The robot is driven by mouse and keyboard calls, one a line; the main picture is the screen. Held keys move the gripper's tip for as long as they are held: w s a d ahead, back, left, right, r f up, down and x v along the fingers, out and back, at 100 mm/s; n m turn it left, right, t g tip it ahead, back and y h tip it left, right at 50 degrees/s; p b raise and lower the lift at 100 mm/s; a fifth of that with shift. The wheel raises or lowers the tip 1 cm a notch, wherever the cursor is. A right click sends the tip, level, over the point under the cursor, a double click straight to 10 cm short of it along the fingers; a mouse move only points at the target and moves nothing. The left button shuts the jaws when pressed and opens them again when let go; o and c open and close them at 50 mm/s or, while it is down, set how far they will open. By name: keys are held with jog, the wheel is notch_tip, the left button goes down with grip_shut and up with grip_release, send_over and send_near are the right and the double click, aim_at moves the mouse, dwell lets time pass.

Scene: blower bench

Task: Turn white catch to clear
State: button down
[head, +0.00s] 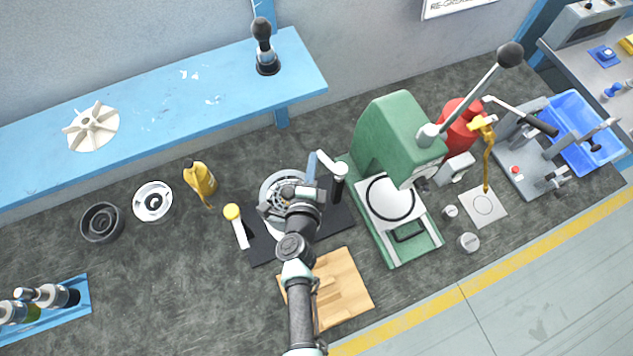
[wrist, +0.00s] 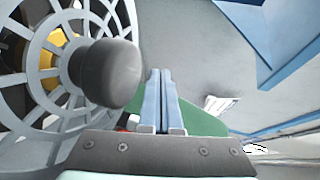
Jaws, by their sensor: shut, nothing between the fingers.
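A pale round blower housing (head: 268,190) with a spoked grille (wrist: 45,75) sits on a black mat, partly hidden under my arm. A small white bar (head: 326,161) beside a dark upright cylinder (head: 338,188) may be the white catch; I cannot tell which way it is turned. My gripper (head: 311,157) is over the right side of the housing. In the wrist view its blue fingers (wrist: 160,75) are together with nothing between them. A dark round knob (wrist: 108,73) stands left of the fingers, in front of the grille; I cannot tell whether they touch.
A green press (head: 392,135) with a long lever stands close on the right. A wooden board (head: 350,285) lies in front. A blue shelf (head: 210,100) is behind.

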jog(key=shift+w+d, duration=0.15)
jog(key=shift+w, duration=0.4)
dwell(0.4)
jog(key=shift+r, duration=0.1)
dwell(0.4)
